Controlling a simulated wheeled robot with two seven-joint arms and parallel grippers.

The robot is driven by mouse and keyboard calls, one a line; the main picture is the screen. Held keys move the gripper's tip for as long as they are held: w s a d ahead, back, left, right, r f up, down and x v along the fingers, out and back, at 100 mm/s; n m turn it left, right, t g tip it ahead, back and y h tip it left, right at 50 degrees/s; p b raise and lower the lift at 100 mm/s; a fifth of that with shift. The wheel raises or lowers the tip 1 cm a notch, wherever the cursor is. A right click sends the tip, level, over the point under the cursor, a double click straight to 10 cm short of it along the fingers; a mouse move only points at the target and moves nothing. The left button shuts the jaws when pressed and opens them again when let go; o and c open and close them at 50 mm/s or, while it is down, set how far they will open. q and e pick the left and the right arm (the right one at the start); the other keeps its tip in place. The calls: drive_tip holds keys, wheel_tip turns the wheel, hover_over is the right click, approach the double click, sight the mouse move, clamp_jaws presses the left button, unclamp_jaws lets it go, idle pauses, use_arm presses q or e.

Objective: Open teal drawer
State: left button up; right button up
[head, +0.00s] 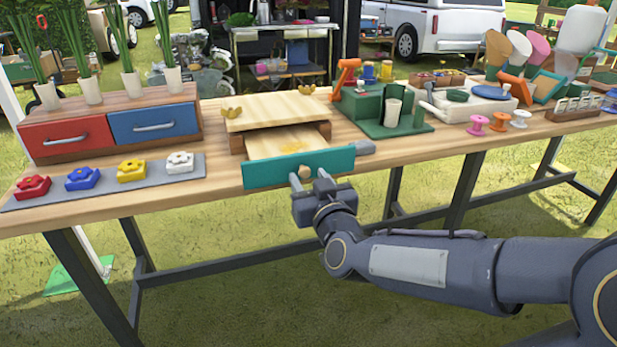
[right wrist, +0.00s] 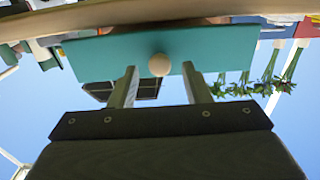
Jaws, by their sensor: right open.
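The teal drawer front (head: 265,172) faces me on the wooden table, and its light wood tray (head: 280,143) shows between the front and the wooden cabinet (head: 285,106), so the drawer stands part-way out. A round wooden knob (head: 305,172) is at the middle of the front. My right gripper (head: 309,179) is open at the knob. In the right wrist view, the knob (right wrist: 159,65) lies between the two fingertips, with gaps on both sides, and the teal front (right wrist: 225,45) is just beyond them. My left gripper is out of view.
A cabinet with a red drawer (head: 68,135) and a blue drawer (head: 153,125) stands to the left, behind a grey mat (head: 105,181) with coloured flower blocks. A green stand (head: 372,112) is to the right. Open space lies in front of the table edge.

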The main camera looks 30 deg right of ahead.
drive_tip(key=p+v, duration=0.1)
drive_tip(key=v, duration=0.5)
drive_tip(key=shift+s, duration=0.35)
drive_tip(key=s+a+f+n+g+y, duration=0.1)
drive_tip(key=s+a+f+g+y, duration=0.3)
drive_tip(key=s+f+g, duration=0.3)
drive_tip(key=s+a+f+g+y, duration=0.4)
drive_tip(key=s+a+f+g, duration=0.1)
drive_tip(key=s, duration=0.4)
wheel_tip(320, 180, up, 27)
drive_tip(key=p, duration=2.7)
drive_tip(key=shift+s+p, duration=0.25)
drive_tip(key=shift+p, duration=0.15)
drive_tip(key=shift+d+r, duration=0.1)
drive_tip(key=shift+d, duration=0.05)
